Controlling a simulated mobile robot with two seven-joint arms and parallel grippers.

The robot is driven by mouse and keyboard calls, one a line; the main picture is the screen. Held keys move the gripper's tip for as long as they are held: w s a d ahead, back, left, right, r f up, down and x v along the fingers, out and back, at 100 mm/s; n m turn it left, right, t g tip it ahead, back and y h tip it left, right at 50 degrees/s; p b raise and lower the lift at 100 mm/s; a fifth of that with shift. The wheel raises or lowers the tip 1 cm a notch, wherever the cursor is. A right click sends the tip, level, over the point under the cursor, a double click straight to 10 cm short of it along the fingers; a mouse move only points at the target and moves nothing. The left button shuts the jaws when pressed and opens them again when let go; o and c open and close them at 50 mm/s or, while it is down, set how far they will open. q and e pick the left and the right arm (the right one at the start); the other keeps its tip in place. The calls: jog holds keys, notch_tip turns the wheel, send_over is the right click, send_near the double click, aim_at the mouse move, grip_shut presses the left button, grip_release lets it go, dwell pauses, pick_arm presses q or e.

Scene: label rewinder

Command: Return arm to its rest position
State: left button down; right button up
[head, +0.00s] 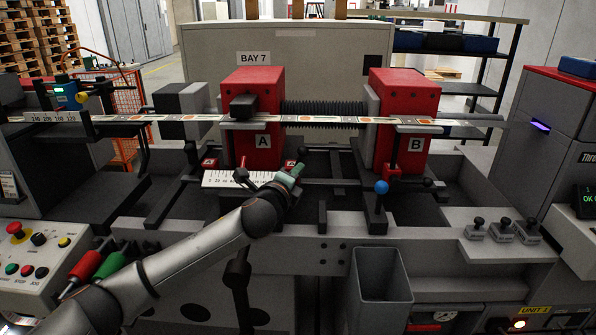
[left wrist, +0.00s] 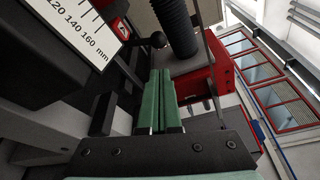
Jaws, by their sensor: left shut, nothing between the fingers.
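My left arm reaches in from the lower left in the head view. Its gripper (head: 293,171) is in front of the rewinder, beside the white millimetre scale (head: 222,179) below block A. In the left wrist view its green fingers (left wrist: 161,102) lie together, shut and empty. The scale (left wrist: 78,27) shows there at the upper left, with a black ball knob (left wrist: 157,40) just beyond the fingertips. Red block A (head: 252,136) and red block B (head: 405,118) stand on the machine. My right gripper is not in view.
A blue-knobbed lever (head: 381,187) stands right of the gripper. A grey open bin (head: 381,287) is at the front. A button panel (head: 35,248) and red and green handles (head: 86,265) are at the lower left. Several small black-knobbed pieces (head: 502,232) sit on the right ledge.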

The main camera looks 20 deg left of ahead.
pick_arm(q)
jog(key=shift+w+f, duration=0.1)
jog(key=s+d+f+n+g, duration=0.3)
jog(key=s+f+n, duration=0.1)
jog(key=s+f, duration=0.45)
jog(key=s+d+f+n+g, duration=0.25)
jog(key=s+f+n, duration=0.25)
jog(key=s+f, duration=0.35)
jog(key=s+a+f+n+g, duration=0.2)
jog(key=s+f+n+g, duration=0.15)
jog(key=s, duration=0.55)
jog(key=s+a+f+n+g, duration=0.1)
jog(key=s+f+n+g, duration=0.2)
jog(key=s, duration=0.7)
jog(key=s+a+f+n+g, duration=0.1)
jog(key=s+a+f+n, duration=0.15)
jog(key=s+n, duration=0.45)
jog(key=w+d+f+m+t+h, duration=0.2)
jog(key=d+f+t, duration=0.2)
jog(key=f, duration=0.7)
jog(key=shift+w+d+f+t, duration=0.3)
jog(key=shift+d+t, duration=0.1)
jog(key=shift+t, duration=0.3)
